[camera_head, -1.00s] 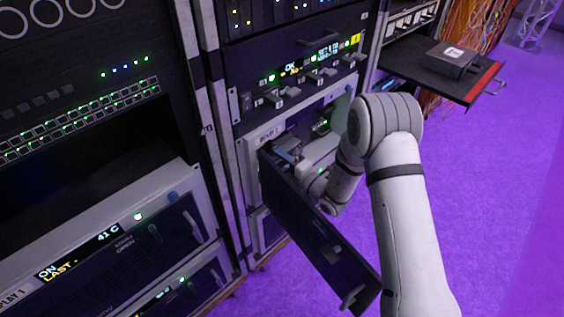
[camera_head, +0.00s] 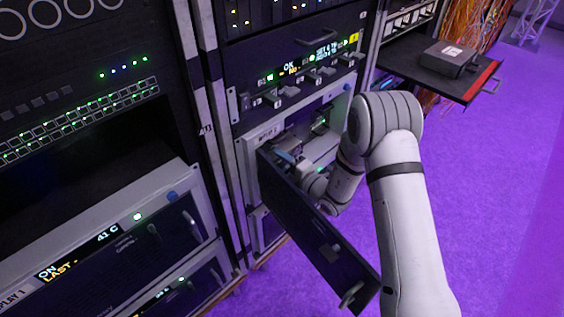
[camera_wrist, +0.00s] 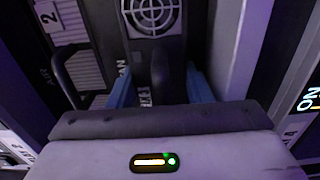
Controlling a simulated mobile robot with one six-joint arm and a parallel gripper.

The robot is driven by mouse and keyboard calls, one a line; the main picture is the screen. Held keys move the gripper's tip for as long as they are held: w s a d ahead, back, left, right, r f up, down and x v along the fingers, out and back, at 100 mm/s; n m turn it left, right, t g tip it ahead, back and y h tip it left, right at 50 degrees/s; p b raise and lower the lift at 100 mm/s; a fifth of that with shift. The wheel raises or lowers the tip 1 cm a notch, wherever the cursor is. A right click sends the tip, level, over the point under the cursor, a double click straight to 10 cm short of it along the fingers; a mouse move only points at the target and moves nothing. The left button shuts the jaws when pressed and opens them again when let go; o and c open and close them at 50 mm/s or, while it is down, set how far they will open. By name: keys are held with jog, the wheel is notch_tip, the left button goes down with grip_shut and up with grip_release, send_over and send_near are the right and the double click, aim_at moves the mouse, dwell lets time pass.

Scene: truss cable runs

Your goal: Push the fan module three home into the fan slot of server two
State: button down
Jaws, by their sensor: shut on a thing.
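The fan module (camera_wrist: 150,38), with a round grille and a dark upright handle, is straight ahead in the wrist view. Lettering on it is partly covered. My gripper (camera_wrist: 161,90) has a blue finger on each side of the handle and is shut on it. In the head view my gripper (camera_head: 288,156) reaches into server two (camera_head: 252,160), behind its opened front door (camera_head: 318,232). The fan slot is hidden there, and I cannot tell how deep the module sits.
The open door juts out in front of the bay, close to my forearm. In the wrist view a black curved handle (camera_wrist: 62,78) stands left of the module. A pulled-out shelf (camera_head: 428,80) with a dark box (camera_head: 450,58) is at upper right. Purple floor (camera_head: 500,210) is clear.

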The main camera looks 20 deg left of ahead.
jog(key=shift+r, duration=0.15)
jog(key=shift+w+a, duration=0.15)
jog(key=shift+a, duration=0.2)
jog(key=shift+d, duration=0.3)
dwell(0.8)
jog(key=shift+a, duration=0.35)
jog(key=shift+d+p, duration=0.15)
jog(key=shift+p, duration=0.15)
jog(key=shift+d, duration=0.25)
dwell(0.3)
jog(key=shift+a, duration=0.1)
